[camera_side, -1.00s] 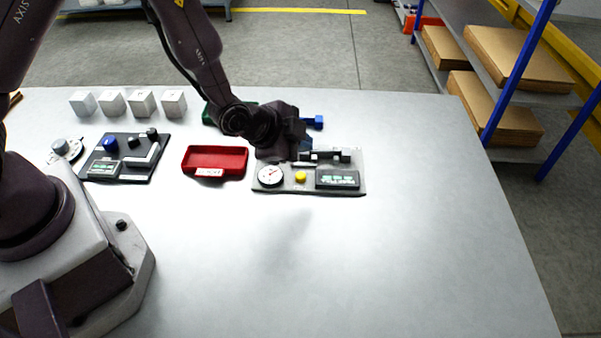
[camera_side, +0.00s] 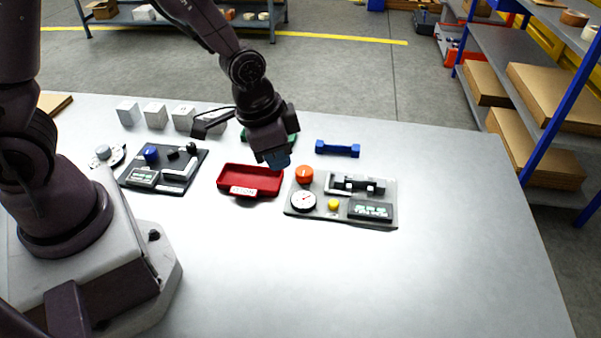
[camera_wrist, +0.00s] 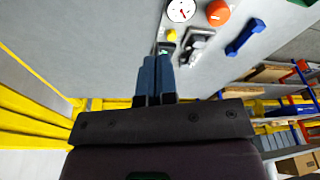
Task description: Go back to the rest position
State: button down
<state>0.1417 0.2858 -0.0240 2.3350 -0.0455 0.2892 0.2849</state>
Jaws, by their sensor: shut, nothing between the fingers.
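My gripper (camera_side: 277,160) hangs above the table behind the red tray and the right-hand panel in the side view. In the wrist view its two blue fingers (camera_wrist: 158,62) are together, with nothing between them. The grey panel (camera_side: 340,218) carries a dial gauge (camera_side: 302,201), an orange knob (camera_side: 304,174), a yellow button (camera_side: 334,204), a metal fixture and a display (camera_side: 370,210). The wrist view also shows the dial gauge (camera_wrist: 180,9) and orange knob (camera_wrist: 218,13).
A red tray (camera_side: 250,181), a dark panel with a blue knob (camera_side: 151,154) and several white cubes (camera_side: 155,115) stand to the left. A blue bar (camera_side: 338,149) lies behind the grey panel. A green tray is partly hidden behind my gripper. The table's front right is clear.

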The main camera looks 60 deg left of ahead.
jog(key=s+a+r+n+t, duration=0.1)
jog(key=s+a+r+n, duration=0.1)
jog(key=s+r, duration=0.4)
jog(key=s+a+r+n+t, duration=0.2)
jog(key=s+r, duration=0.4)
jog(key=r, duration=0.7)
jog(key=shift+a+r+n+y, duration=0.2)
jog(key=shift+a+n+y, duration=0.1)
jog(key=shift+a, duration=0.5)
jog(key=c, duration=1.8)
grip_release()
jog(key=shift+s, duration=0.1)
jog(key=shift+c, duration=0.2)
